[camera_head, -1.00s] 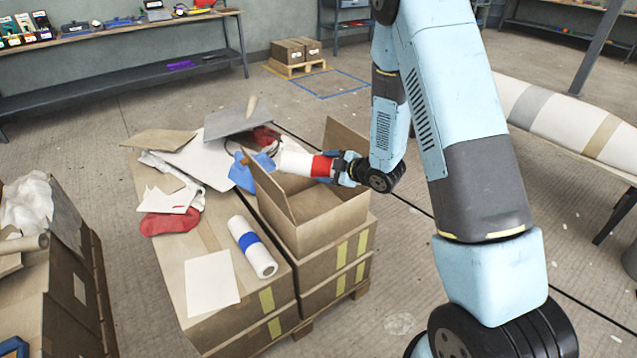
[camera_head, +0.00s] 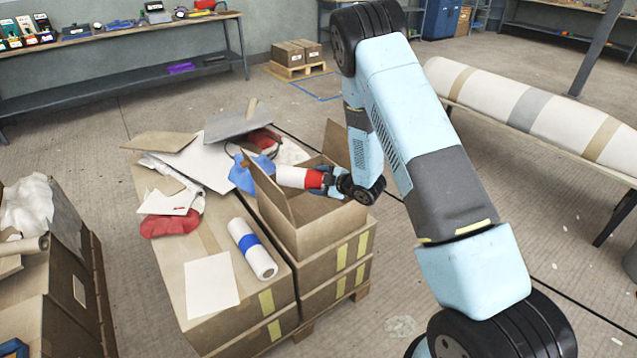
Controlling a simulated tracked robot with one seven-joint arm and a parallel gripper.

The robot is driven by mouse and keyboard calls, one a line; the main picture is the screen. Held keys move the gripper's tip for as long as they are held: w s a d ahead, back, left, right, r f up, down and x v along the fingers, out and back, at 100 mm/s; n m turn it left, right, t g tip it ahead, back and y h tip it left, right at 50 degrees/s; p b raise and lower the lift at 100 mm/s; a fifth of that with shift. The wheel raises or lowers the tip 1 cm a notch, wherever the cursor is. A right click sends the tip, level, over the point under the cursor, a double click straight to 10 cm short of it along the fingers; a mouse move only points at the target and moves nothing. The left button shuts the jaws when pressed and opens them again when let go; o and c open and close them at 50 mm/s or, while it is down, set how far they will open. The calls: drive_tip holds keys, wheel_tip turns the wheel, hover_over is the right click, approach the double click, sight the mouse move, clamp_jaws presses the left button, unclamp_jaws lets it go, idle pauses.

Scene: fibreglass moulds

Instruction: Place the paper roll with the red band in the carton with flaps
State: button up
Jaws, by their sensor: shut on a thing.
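The paper roll with the red band (camera_head: 294,177) is white and lies roughly level, over the opening of the carton with flaps (camera_head: 316,232). My gripper (camera_head: 325,181) is shut on it near the red band, at the roll's right end. The roll's left end is close to the carton's raised left flap; I cannot tell whether they touch or how deep the roll sits. The carton is open, with a flap standing at the back and one at the left. Its inside floor is mostly hidden.
A white roll with a blue band (camera_head: 252,248) lies on the boxes left of the carton, near a white sheet (camera_head: 210,285). Cardboard scraps, a blue cloth (camera_head: 243,177) and a red cloth (camera_head: 171,223) lie behind. A long wrapped roll (camera_head: 530,108) rests on a table at right.

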drive_tip(key=shift+f, duration=0.25)
drive_tip(key=shift+f, duration=0.6)
drive_tip(key=o, duration=1.5)
drive_tip(key=shift+r, duration=0.1)
